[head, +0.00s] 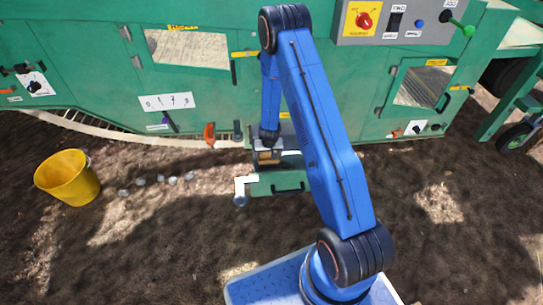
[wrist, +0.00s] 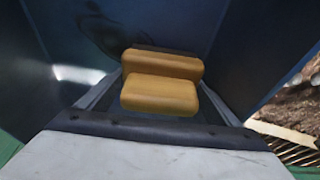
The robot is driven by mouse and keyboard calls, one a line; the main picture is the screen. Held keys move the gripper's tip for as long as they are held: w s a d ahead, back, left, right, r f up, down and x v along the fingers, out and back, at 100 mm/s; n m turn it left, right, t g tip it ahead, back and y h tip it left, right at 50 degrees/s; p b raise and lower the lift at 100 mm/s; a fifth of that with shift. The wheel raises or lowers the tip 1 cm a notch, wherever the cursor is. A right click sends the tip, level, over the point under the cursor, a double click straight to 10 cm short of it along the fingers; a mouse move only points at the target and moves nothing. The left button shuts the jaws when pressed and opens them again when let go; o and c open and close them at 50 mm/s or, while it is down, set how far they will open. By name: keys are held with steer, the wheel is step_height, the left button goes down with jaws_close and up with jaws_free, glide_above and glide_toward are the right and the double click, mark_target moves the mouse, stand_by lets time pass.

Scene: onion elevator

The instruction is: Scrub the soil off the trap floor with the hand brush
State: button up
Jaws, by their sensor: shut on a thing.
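My gripper (head: 268,150) reaches down beside the green machine, at a low opening behind a green front panel with a black handle (head: 290,189). In the wrist view my gripper (wrist: 160,98) is shut on the hand brush (wrist: 160,94), which shows as two tan blocks, one behind the other. Its bristles are hidden. Dark bluish walls (wrist: 255,50) stand on both sides of the brush. A blurred dark patch (wrist: 108,32) shows on the surface beyond it, perhaps soil. Whether the brush touches that surface I cannot tell. In the head view the trap floor is hidden.
A yellow bucket (head: 68,178) stands on the soil at left, with several small pale pieces (head: 158,180) beside it. A white bracket (head: 243,188) sticks out left of the green panel. An orange handle (head: 210,134) hangs nearby. Bare ground lies in front.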

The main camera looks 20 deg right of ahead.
mark_target(268, 161)
steer(key=shift+s+a+f, duration=0.1)
steer(key=shift+s+a, duration=0.05)
steer(key=shift+s, duration=0.3)
steer(key=shift+s+a+f, duration=0.1)
steer(key=shift+s+a, duration=0.05)
steer(key=shift+s, duration=0.3)
steer(key=shift+s+d+f, duration=0.15)
steer(key=shift+s+d, duration=0.35)
steer(key=shift+d, duration=1.25)
steer(key=shift+s+d+f, duration=0.1)
steer(key=shift+s+d, duration=0.4)
steer(key=shift+d, duration=1.2)
steer(key=shift+s+d+f, duration=0.15)
steer(key=shift+s+d, duration=0.35)
steer(key=shift+d, duration=1.25)
